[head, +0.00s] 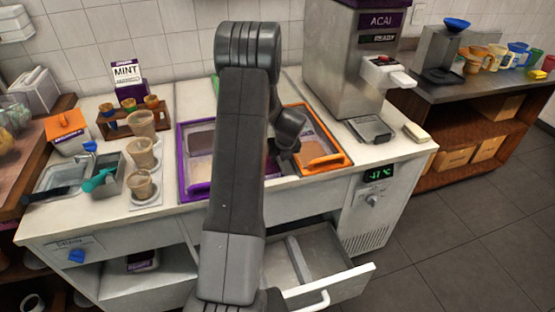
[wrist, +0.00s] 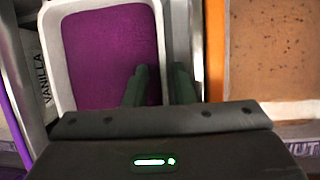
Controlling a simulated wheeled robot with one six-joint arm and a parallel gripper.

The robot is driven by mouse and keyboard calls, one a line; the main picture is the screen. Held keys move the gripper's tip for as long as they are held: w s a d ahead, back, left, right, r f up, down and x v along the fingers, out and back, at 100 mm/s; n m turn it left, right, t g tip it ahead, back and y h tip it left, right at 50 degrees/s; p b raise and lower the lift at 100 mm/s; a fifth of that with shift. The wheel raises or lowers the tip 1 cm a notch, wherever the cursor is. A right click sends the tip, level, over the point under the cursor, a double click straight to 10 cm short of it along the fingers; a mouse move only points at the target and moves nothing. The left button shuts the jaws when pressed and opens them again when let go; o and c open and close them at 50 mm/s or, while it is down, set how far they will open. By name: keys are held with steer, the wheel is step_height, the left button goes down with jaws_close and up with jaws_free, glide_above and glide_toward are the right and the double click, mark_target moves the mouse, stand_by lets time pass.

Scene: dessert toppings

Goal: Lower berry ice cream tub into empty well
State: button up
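In the wrist view the berry tub (wrist: 51,45) is a white-rimmed rectangular tub of purple ice cream. The fingers of my gripper (wrist: 160,78) straddle its right wall, one inside over the purple and one outside. A narrow gap shows between the fingers; I cannot tell whether they press on the wall. The empty well cannot be made out, nor how deep the tub sits.
A vanilla label (wrist: 47,80) is left of the tub, and a speckled tan tub (wrist: 270,45) is right of it behind an orange edge. In the head view cups (head: 142,155) stand on the left counter, the acai machine (head: 350,65) behind right, and a drawer (head: 318,262) is open below.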

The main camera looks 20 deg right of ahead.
steer(key=v, duration=1.2)
steer(key=shift+s+r+b, duration=0.15)
steer(key=shift+r+b, duration=0.05)
steer(key=shift+b, duration=0.1)
steer(key=shift+x, duration=4.15)
